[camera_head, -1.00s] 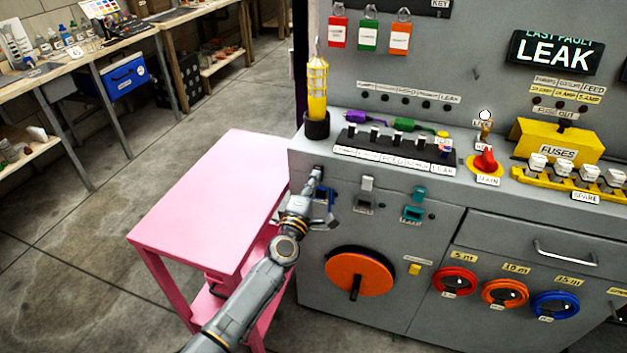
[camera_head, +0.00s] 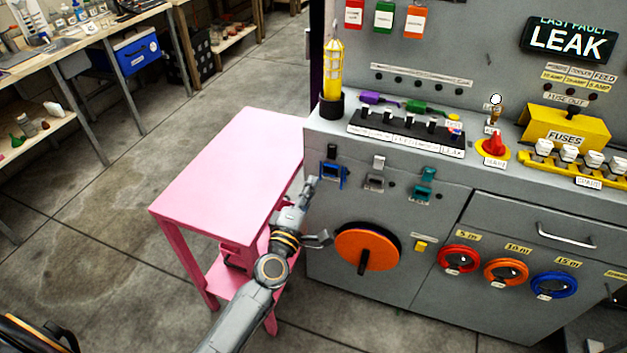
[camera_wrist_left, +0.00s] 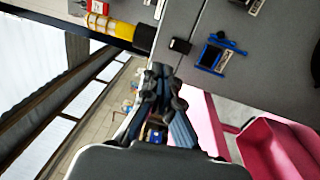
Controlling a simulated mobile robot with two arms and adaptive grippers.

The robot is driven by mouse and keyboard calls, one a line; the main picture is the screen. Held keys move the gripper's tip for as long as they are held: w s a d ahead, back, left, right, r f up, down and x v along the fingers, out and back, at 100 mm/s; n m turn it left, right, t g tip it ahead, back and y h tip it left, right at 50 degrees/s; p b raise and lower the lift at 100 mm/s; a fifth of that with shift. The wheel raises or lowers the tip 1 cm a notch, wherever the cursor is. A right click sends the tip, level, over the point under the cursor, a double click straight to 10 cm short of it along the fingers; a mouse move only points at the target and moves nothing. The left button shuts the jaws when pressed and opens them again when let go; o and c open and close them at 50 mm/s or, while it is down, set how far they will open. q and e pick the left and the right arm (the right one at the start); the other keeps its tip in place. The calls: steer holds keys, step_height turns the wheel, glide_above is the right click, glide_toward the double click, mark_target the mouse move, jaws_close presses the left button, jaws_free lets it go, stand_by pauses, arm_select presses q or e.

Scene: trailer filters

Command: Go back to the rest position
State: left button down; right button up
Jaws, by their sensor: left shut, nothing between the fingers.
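My left gripper (camera_head: 309,187) is in front of the grey workbench panel (camera_head: 318,250), beside the right edge of the pink table (camera_head: 235,155). Its fingers are together and empty; they also show in the left wrist view (camera_wrist_left: 158,80). The blue latch (camera_head: 331,176) on the panel is just above and right of the fingertips, apart from them in the picture. It also shows in the left wrist view (camera_wrist_left: 218,55), right of the fingers. My right gripper is not in view.
Grey latch (camera_head: 375,175), teal latch (camera_head: 424,185) and orange disc (camera_head: 367,250) sit on the panel near the arm. The yellow lamp (camera_head: 333,70) stands at the bench's left corner. Open floor (camera_head: 90,240) lies left of the pink table.

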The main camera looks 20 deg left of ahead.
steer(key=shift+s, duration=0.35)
arm_select(q)
steer(key=s+f+m+g, duration=0.3)
steer(key=s+f+m, duration=0.15)
steer(key=f, duration=0.75)
steer(key=s+d+f+m+g+h, duration=0.1)
steer(key=s+f+m+g, duration=0.35)
steer(key=f, duration=0.75)
steer(key=s+f+m+g, duration=0.2)
steer(key=s+f, duration=0.5)
steer(key=f, duration=0.4)
steer(key=s+a+f+m+g, duration=0.2)
steer(key=s+f, duration=0.4)
steer(key=s, duration=0.5)
steer(key=s+a+f+m+g+y, duration=0.1)
steer(key=s+f+m+g, duration=0.3)
steer(key=s, duration=0.8)
steer(key=s+a+f+m+g, duration=0.2)
steer(key=s+f, duration=0.5)
steer(key=s, duration=0.4)
steer(key=shift+s+a+f+m+g+y+p, duration=0.35)
steer(key=shift+m+g+p, duration=0.1)
steer(key=shift+m, duration=0.15)
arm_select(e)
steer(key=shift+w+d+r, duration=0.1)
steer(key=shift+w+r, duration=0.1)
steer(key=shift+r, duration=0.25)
